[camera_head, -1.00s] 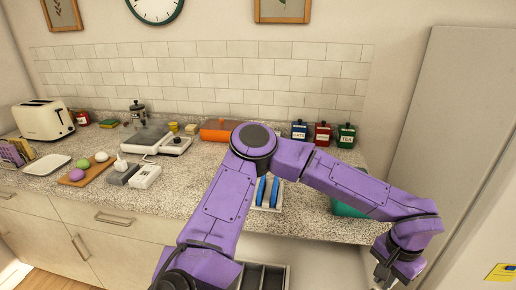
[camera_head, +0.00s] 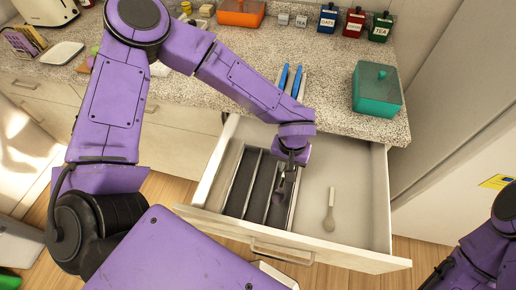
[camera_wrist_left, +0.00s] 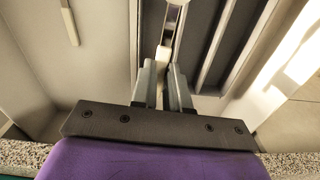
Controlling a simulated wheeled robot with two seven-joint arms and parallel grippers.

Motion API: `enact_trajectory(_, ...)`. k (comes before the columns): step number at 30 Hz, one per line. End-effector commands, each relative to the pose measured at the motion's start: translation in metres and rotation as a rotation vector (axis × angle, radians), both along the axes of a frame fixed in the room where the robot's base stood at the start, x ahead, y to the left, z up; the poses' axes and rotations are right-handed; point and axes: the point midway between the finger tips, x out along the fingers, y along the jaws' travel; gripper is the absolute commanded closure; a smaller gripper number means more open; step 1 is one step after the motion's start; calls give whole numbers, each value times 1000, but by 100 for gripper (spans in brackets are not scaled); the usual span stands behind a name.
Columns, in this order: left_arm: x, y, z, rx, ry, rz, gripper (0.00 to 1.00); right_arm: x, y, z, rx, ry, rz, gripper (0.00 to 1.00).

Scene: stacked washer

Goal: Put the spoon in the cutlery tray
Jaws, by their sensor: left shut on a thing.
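My left gripper (camera_head: 289,168) points down over the open drawer, above the right part of the dark cutlery tray (camera_head: 240,185). It is shut on a spoon (camera_head: 281,187), whose grey bowl end shows below the fingers over the tray. In the left wrist view the fingers (camera_wrist_left: 164,75) close on the spoon's pale handle (camera_wrist_left: 163,52), with the tray's long compartments (camera_wrist_left: 212,45) beyond. I cannot tell whether the spoon touches the tray. My right gripper is out of view; only part of that arm shows at the lower right.
A pale long-handled utensil (camera_head: 330,212) lies in the drawer (camera_head: 350,185) right of the tray. A teal box (camera_head: 377,92) and blue-handled items (camera_head: 290,80) are on the counter. The drawer's front panel (camera_head: 300,247) and the counter edge bound the space.

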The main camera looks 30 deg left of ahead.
Motion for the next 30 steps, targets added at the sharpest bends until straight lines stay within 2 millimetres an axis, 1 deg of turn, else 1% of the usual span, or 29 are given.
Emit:
enact_trajectory(1, -10, -4, -2, -1, 6, 20, 100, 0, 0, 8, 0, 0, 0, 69)
enact_trajectory(3, -18, -8, -13, -8, 10, 51, 100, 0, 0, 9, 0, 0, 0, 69)
enact_trajectory(5, -22, -8, -26, -9, 15, 66, 100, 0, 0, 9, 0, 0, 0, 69)
enact_trajectory(9, -22, -9, -59, -10, 14, 70, 100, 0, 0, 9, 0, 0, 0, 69)
enact_trajectory(14, -21, -9, -83, -12, 12, 68, 100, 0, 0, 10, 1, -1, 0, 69)
enact_trajectory(18, -21, -9, -107, -12, 11, 68, 100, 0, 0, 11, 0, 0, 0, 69)
enact_trajectory(21, -20, -9, -114, -12, 10, 71, 100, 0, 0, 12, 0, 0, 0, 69)
enact_trajectory(27, -20, -9, -114, -13, 10, 71, 100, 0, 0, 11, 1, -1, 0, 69)
enact_trajectory(30, -20, -9, -117, -12, 10, 70, 100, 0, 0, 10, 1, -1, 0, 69)
